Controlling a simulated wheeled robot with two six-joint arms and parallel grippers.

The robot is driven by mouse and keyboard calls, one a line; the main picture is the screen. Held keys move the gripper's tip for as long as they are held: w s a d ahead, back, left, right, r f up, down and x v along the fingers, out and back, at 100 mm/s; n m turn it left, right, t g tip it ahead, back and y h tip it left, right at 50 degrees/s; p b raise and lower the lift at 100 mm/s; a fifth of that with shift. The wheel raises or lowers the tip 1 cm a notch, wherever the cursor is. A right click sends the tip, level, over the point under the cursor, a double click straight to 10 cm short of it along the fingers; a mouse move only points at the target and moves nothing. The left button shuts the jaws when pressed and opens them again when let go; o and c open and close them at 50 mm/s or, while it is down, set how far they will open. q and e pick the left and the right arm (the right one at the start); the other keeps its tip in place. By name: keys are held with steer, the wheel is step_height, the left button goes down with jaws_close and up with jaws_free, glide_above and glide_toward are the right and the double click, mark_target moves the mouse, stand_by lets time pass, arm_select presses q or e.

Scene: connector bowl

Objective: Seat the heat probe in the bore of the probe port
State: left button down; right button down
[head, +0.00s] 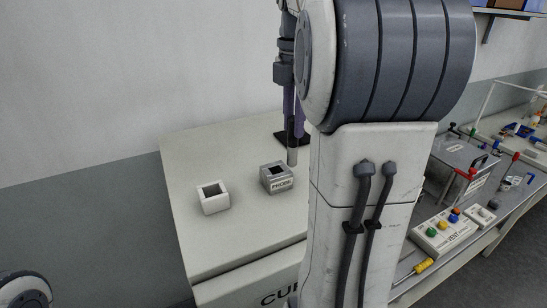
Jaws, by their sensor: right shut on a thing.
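The probe port (277,184) is a small grey block with a dark square bore in its top and a label on its front. It sits on the pale cabinet top. My right gripper (291,118) points down beyond my right arm, which hides part of it. It is shut on the heat probe (292,156), a slim grey upright rod. The probe's lower end shows just behind and to the right of the port's bore, outside the opening in this view. I cannot tell its exact height. My left gripper is out of view.
A white block with a square opening (213,203) stands left of the port on the cabinet top (240,240). A dark flat piece lies behind the probe. At right, a bench holds a box with coloured buttons (445,232), a yellow-handled tool (416,270) and other items.

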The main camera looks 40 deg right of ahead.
steer(key=w+a+f+b, duration=0.2)
steer(key=w+f+b, duration=0.1)
steer(key=f+b, duration=0.2)
steer(key=shift+f, duration=0.55)
steer(key=shift+f, duration=0.15)
steer(key=c, duration=0.7)
jaws_free()
